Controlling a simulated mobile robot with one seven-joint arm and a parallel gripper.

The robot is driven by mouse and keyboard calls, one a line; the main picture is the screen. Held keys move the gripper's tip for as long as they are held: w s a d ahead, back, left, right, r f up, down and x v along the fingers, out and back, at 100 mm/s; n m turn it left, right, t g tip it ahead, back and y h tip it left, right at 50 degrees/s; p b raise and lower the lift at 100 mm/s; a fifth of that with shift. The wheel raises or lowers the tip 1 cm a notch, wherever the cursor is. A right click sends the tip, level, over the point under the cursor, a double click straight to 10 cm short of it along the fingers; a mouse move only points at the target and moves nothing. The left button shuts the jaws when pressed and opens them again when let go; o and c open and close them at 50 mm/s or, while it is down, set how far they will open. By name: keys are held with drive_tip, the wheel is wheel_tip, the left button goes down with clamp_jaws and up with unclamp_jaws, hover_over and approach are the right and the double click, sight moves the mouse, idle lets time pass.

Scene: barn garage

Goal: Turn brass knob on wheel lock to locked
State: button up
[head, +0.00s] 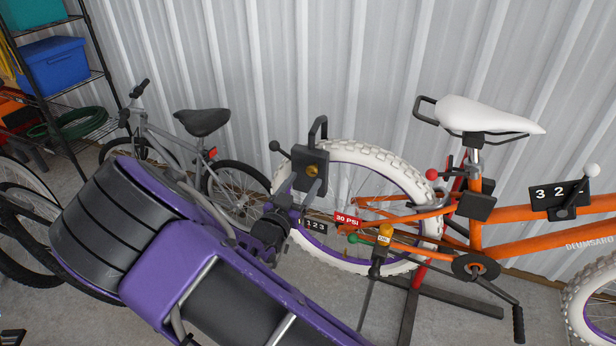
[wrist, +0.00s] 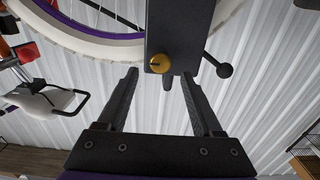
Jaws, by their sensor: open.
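The wheel lock (head: 302,157) is a black box with a black shackle, set at the left side of the orange bike's white rear tire. Its brass knob (head: 312,171) faces out from the box. In the wrist view the lock body (wrist: 165,28) is at top centre, with the round brass knob (wrist: 159,64) near its lower edge, bearing a small dark mark. My gripper (wrist: 159,76) is open and empty, its two dark fingers spread on either side below the knob. I cannot tell whether they touch the lock. In the head view my purple arm comes up from below toward it.
A black-balled lever (wrist: 224,70) sticks out beside the lock. The white tire (head: 360,152) and orange frame (head: 540,236) stand close to the right. A grey bicycle (head: 200,140) and shelf (head: 70,90) are at left; corrugated wall is behind.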

sight(311, 172)
drive_tip(key=shift+x, duration=1.8)
clamp_jaws()
